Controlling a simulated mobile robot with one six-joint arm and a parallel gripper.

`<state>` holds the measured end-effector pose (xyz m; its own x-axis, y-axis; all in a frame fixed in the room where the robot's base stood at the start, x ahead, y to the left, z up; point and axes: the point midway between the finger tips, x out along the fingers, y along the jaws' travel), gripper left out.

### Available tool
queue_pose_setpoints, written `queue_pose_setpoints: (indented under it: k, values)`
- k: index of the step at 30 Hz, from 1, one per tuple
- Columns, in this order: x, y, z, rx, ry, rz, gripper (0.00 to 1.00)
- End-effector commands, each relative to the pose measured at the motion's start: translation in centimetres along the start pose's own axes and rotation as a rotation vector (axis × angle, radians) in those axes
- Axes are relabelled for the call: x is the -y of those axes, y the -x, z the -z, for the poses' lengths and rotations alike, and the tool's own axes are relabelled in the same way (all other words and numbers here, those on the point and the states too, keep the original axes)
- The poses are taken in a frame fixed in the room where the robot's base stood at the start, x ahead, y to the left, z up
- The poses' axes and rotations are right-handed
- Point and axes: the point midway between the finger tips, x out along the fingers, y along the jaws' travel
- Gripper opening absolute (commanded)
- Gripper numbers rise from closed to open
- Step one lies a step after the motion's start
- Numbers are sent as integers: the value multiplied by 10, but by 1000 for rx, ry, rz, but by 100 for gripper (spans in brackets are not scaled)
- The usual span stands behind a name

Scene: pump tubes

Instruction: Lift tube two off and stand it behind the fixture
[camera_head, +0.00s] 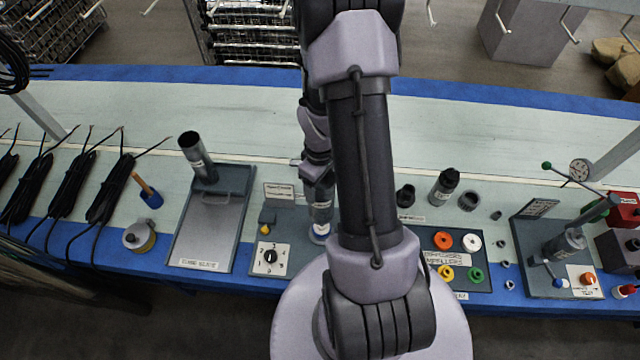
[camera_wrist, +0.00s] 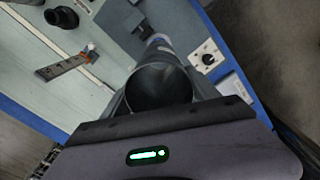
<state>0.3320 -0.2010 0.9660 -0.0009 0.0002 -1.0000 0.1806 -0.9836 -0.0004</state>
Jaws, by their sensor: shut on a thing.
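My gripper (camera_head: 319,178) is shut on a grey tube (camera_head: 320,208) with a pale label band, just left of my arm in the head view. The tube stands about upright, its lower end at a white and blue seat (camera_head: 320,232); I cannot tell if it rests there or hangs just above. In the wrist view my gripper's fingers (camera_wrist: 160,100) flank the tube's dark open mouth (camera_wrist: 158,84). The dial fixture (camera_head: 271,255) is beside it. No number is readable on the tube, and my arm hides the area to its right.
A gauge fixture (camera_head: 552,258) with a lever stands at right. Small dark parts (camera_head: 445,185) stand right of my arm. The pale bench (camera_head: 230,115) behind the fixtures is largely clear.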

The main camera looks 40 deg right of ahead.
Motion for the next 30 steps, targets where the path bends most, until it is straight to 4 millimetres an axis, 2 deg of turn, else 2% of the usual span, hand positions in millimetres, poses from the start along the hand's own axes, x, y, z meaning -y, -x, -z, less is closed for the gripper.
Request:
queue_pose_setpoints:
  k: [21, 30]
  values:
    - [0, 53, 0, -1, 1, -1, 11]
    - [0, 55, 0, -1, 0, -1, 11]
